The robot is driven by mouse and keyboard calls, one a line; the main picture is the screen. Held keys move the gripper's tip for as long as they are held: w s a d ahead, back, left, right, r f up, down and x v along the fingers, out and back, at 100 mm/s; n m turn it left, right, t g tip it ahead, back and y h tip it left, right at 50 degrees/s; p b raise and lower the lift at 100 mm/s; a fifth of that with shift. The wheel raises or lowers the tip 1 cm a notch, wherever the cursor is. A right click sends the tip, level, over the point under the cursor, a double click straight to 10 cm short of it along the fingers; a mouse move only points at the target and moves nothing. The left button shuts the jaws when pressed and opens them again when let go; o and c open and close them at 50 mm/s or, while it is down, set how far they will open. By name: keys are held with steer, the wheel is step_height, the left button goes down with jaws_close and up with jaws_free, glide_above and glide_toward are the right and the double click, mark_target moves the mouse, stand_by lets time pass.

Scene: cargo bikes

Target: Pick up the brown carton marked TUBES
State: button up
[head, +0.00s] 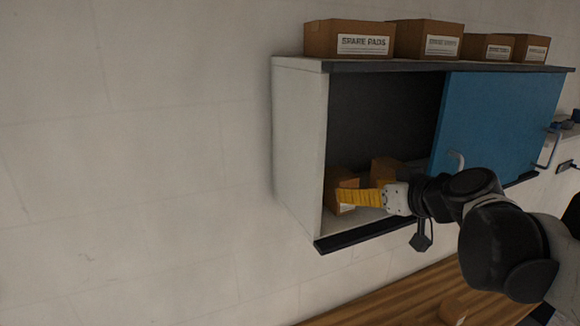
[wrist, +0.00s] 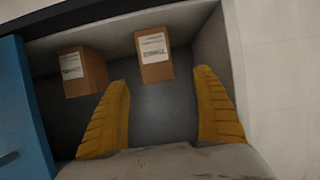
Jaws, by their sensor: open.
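Two brown cartons with white labels sit inside the open left part of the wall cabinet. One carton (head: 342,181) is near the left side wall; it seems to be the middle carton in the wrist view (wrist: 156,68). The other carton (head: 384,166) is farther right, and shows at left in the wrist view (wrist: 86,75). Their label print is too small to read, so I cannot tell which is marked TUBES. My gripper (head: 342,196), with yellow fingers, reaches into the cabinet. In the wrist view its fingers (wrist: 163,80) are spread wide and empty, short of the middle carton.
The cabinet (head: 300,150) has a blue sliding door (head: 500,120) covering its right part and a dark front ledge (head: 365,232). Several cartons stand on top, one marked SPARE PADS (head: 350,40). A wooden worktop (head: 400,297) lies below. Bare wall is at left.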

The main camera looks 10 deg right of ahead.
mark_target(350, 186)
steer(key=x, duration=0.3)
steer(key=d+x, duration=0.1)
steer(key=shift+w+a+f, duration=0.15)
steer(key=shift+w, duration=0.35)
steer(key=shift+w+a+f+p, duration=0.2)
steer(key=shift+w+a+p, duration=0.35)
steer(key=shift+w, duration=0.25)
steer(key=x, duration=0.4)
steer(key=shift+p, duration=0.4)
steer(key=shift+s, duration=0.15)
steer(key=c, duration=1.4)
